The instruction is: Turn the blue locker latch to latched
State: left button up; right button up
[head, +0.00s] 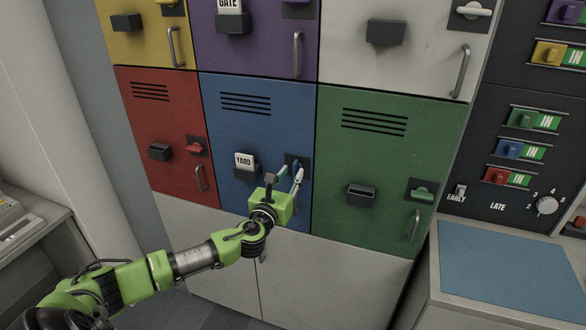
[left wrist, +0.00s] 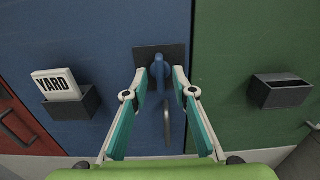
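The blue locker (head: 240,135) is shut, in the middle of the lower row. Its blue latch (left wrist: 158,70) sits on a dark plate (left wrist: 140,56) and its lever hangs upright, pointing down, in the left wrist view. In the head view my fingers partly cover the latch. My left gripper (head: 291,172) is at the latch. Its two fingers (left wrist: 161,73) are spread, one on each side of the lever, with a visible gap to the right finger; contact on the left is unclear. My right gripper is not in view.
A grey pull handle (left wrist: 167,121) hangs below the latch. A holder with a YARD card (head: 244,161) sticks out to its left. The green locker (head: 375,160) is to the right, the red locker (head: 150,110) to the left. A blue mat (head: 510,270) lies on the right counter.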

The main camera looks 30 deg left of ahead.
pick_arm(q)
jog(key=shift+x, duration=1.15)
grip_shut()
jog(key=shift+n, duration=0.3)
jog(key=n+b, duration=0.1)
jog(key=n, duration=0.1)
jog(key=shift+f+n, duration=0.15)
jog(key=shift+n, duration=0.25)
jog(key=shift+a+f+n+b, duration=0.15)
jog(key=shift+n+b, duration=0.85)
jog(key=shift+n, duration=2.6)
jog(key=shift+a+n+b, duration=0.1)
jog(key=shift+n+b, duration=0.85)
jog(key=shift+n, duration=2.65)
